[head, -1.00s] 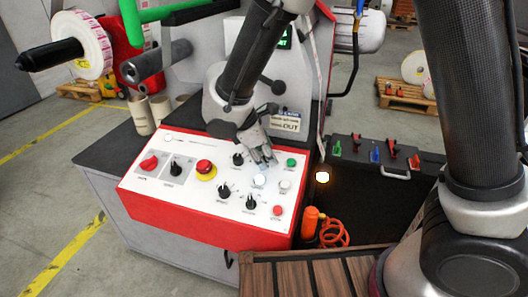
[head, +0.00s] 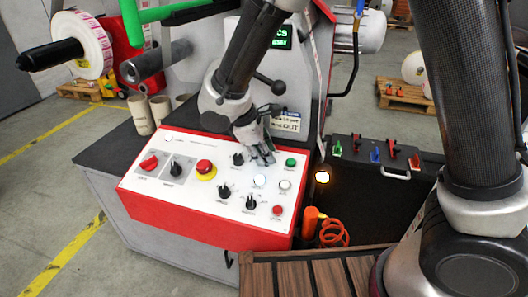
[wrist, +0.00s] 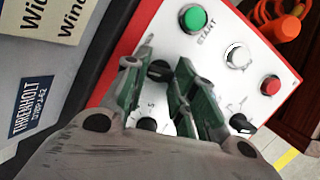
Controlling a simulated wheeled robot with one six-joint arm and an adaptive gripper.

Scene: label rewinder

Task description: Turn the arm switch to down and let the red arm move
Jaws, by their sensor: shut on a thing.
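My gripper (head: 266,158) reaches down to the upper right part of the white control panel (head: 190,195). In the wrist view its green-padded fingers (wrist: 165,85) stand on both sides of a black knob (wrist: 158,70), shut on it. This knob is beside the green START button (wrist: 195,18). I take it for the arm switch; its label and pointer are hidden by the fingers. A red machine part (head: 128,65) shows behind the label roll (head: 82,45) at the upper left. I cannot tell whether it is the red arm.
A red emergency stop (head: 204,167) is farther left. A black box with coloured levers (head: 375,155) stands to the right.

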